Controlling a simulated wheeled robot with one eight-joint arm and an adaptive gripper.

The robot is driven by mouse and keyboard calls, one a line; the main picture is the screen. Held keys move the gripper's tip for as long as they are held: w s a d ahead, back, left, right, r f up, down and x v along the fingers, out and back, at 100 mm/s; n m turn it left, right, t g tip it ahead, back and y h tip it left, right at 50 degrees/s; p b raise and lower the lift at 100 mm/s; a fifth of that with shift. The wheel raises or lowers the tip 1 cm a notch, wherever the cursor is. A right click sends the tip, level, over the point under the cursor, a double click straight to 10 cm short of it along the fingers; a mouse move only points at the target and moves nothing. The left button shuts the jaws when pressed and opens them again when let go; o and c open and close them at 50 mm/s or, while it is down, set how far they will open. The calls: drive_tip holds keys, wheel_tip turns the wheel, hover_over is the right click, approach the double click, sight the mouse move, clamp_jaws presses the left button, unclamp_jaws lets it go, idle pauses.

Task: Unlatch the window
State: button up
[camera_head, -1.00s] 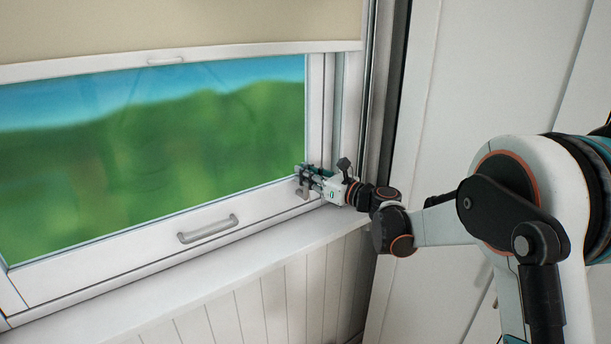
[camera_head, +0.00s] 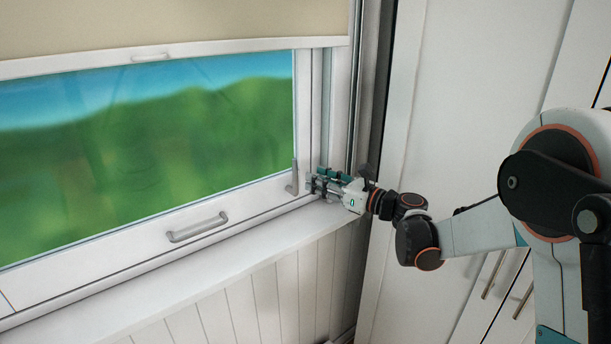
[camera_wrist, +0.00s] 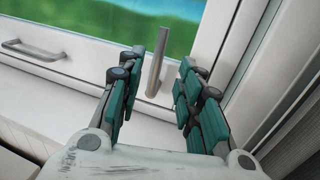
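The window (camera_head: 150,145) has a white frame with a grey latch lever (camera_head: 294,178) at its lower right corner. The lever stands upright. My gripper (camera_head: 314,182) is just right of the lever in the head view, above the right end of the sill. In the wrist view my gripper (camera_wrist: 174,62) has its teal-padded fingers apart with nothing between them. I see no contact with the lever.
A grey pull handle (camera_head: 198,227) is on the lower window rail; it also shows in the wrist view (camera_wrist: 34,50). A beige blind (camera_head: 170,25) covers the window's top. The white sill (camera_head: 220,248) is clear. A white cabinet (camera_head: 470,90) stands at the right.

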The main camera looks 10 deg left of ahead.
drive_tip(key=shift+v, duration=1.7)
drive_tip(key=s+d+f+n+h, duration=0.2)
drive_tip(key=s+d+n+h, duration=0.6)
drive_tip(key=s+d+n, duration=0.3)
drive_tip(key=s+d+f+n+h, duration=0.2)
drive_tip(key=s+d+n+h, duration=0.6)
drive_tip(key=s+d+n, duration=0.4)
drive_tip(key=s+d, duration=0.5)
drive_tip(key=s, duration=0.7)
drive_tip(key=shift+s+f+n+g, duration=0.25)
drive_tip(key=shift+s+n+g, duration=0.05)
